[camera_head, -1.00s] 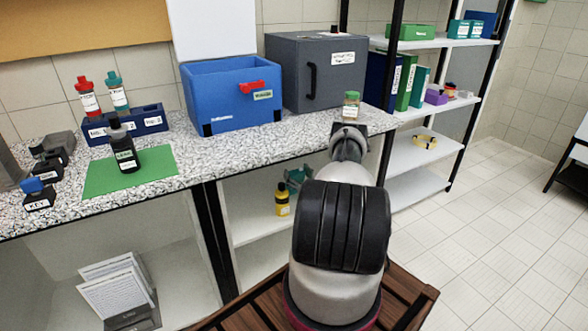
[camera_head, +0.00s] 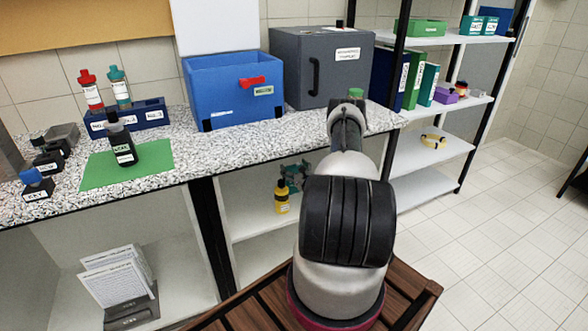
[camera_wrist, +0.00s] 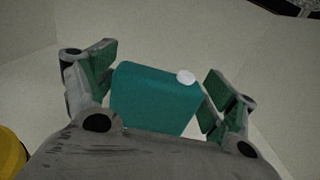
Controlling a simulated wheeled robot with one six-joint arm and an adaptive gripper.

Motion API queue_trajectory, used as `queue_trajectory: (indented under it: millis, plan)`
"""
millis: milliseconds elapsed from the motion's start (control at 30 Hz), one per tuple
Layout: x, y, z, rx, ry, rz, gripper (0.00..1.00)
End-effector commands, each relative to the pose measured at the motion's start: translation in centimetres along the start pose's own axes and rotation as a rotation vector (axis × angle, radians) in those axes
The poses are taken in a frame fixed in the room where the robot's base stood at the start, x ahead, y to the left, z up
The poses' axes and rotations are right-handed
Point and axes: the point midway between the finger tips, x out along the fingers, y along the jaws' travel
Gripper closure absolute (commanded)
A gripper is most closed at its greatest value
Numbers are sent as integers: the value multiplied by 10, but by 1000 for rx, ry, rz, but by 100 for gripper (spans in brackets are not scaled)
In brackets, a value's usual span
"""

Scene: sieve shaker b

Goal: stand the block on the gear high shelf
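A teal block (camera_wrist: 155,98) with a white round spot near its top right corner fills most of the space between my gripper's fingers in the wrist view. My gripper (camera_wrist: 162,82) has a green-padded finger on each side of the block. The gaps are narrow, and I cannot tell whether both pads press on it. In the head view my gripper (camera_head: 293,173) is small and partly hidden, low in the open bay under the counter, just behind a yellow bottle (camera_head: 281,197). The black shelving rack at the right has a high shelf (camera_head: 440,40), a middle shelf and lower shelves.
The speckled counter (camera_head: 225,142) stands over the bay and holds a blue bin (camera_head: 232,95), a grey cabinet (camera_head: 320,70) and bottles. The high shelf carries a green box (camera_head: 420,27) and teal boxes (camera_head: 478,25). The yellow bottle (camera_wrist: 10,155) is close to my gripper's left.

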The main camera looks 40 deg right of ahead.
Motion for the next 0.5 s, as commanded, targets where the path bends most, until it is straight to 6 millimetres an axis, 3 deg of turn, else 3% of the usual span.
queue_trajectory:
  millis: [333,500]
  plan:
    - [0,0,4,-1,-1,0,13]
    - [-26,-1,2,3,3,-3,13]
